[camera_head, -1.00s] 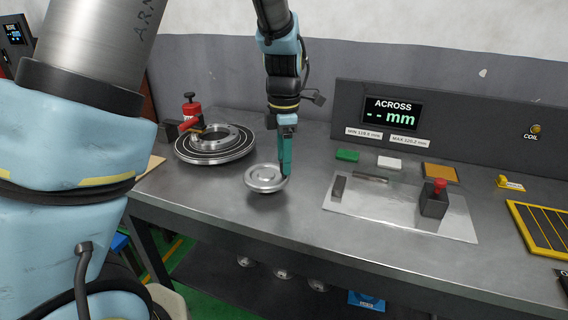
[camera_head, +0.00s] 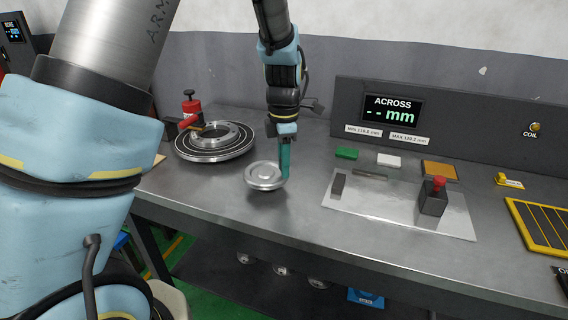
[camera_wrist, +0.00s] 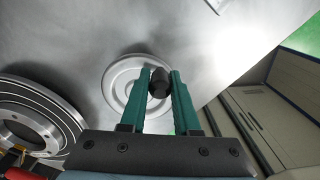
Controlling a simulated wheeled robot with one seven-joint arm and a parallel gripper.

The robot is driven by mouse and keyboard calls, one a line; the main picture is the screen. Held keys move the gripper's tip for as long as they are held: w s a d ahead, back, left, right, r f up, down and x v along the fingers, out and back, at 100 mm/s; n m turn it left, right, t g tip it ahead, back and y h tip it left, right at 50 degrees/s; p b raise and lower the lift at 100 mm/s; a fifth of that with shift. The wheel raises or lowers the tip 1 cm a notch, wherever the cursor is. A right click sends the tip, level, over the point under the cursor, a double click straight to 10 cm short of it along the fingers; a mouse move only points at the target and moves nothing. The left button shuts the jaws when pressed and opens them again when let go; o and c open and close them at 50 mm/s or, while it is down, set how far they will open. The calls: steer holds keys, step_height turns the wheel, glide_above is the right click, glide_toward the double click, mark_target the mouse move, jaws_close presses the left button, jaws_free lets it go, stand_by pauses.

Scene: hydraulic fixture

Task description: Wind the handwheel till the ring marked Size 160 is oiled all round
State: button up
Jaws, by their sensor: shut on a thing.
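The silver handwheel (camera_head: 262,177) lies flat at the front of the bench, and its pale disc also shows in the wrist view (camera_wrist: 118,78). My gripper (camera_head: 284,176) points down at the wheel's right side. In the wrist view its green fingers (camera_wrist: 160,84) are shut on the wheel's dark knob (camera_wrist: 158,80). A silver ring (camera_head: 228,131) sits on a round dark turntable (camera_head: 214,153) with light circular lines, behind and left of the handwheel. No Size 160 marking is readable. How much of the ring is oiled cannot be told.
A red oiler (camera_head: 191,108) stands at the turntable's back left. A metal plate (camera_head: 390,208) with a red-topped dark block (camera_head: 434,197) lies to the right. The display (camera_head: 392,110) shows dashes. The bench between handwheel and plate is clear.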

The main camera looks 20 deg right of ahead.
jaws_close()
